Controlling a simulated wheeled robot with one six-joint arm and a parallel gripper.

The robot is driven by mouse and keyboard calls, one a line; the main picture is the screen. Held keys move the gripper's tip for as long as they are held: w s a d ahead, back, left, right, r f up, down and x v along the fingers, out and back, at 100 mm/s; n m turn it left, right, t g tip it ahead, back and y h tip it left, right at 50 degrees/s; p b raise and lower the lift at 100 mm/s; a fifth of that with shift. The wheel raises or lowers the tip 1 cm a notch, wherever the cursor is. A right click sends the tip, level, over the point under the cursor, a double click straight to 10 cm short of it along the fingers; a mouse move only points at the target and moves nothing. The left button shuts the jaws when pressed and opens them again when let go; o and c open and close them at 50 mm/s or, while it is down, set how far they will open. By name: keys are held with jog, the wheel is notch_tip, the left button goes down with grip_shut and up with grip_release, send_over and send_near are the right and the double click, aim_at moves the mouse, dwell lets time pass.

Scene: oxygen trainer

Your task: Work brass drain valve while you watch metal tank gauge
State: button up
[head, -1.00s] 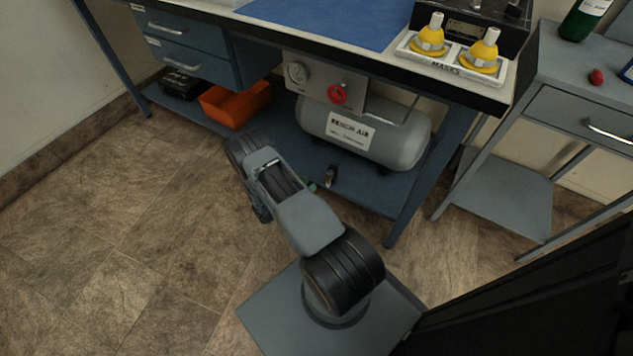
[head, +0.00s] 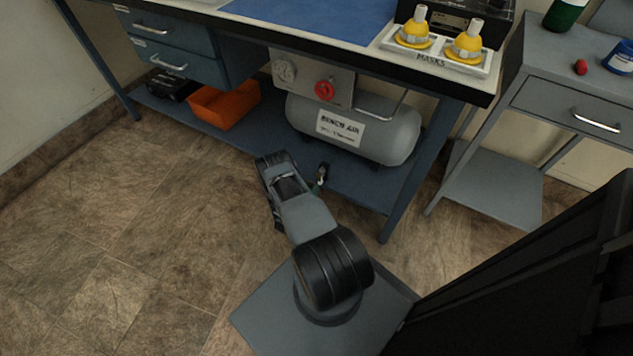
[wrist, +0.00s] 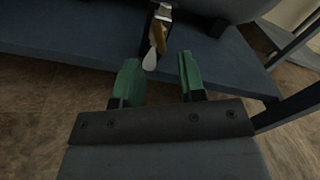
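The brass drain valve (wrist: 160,32) hangs by the shelf edge under the tank, with a pale lever (wrist: 151,55) pointing down in the wrist view. In the head view the drain valve (head: 323,171) is small and dark. My gripper (wrist: 158,70) has two green fingers, apart and empty. The lever's tip is near the left finger's tip; I cannot tell if they touch. In the head view my arm hides most of the gripper, leaving a bit of green. The round tank gauge (head: 284,70) is on a grey panel; its reading is too small to tell.
The grey tank (head: 350,130) labelled BENCH AIR lies on the blue lower shelf (head: 372,190) under the bench. A red knob (head: 324,90) is beside the gauge. An orange bin (head: 222,104) is on the shelf's left. A bench leg (head: 405,195) stands right. Floor left is clear.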

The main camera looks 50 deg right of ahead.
aim_at(318, 178)
jog(key=shift+b+x, duration=0.45)
jog(key=shift+x, duration=2.15)
jog(key=shift+c, duration=0.4)
grip_shut()
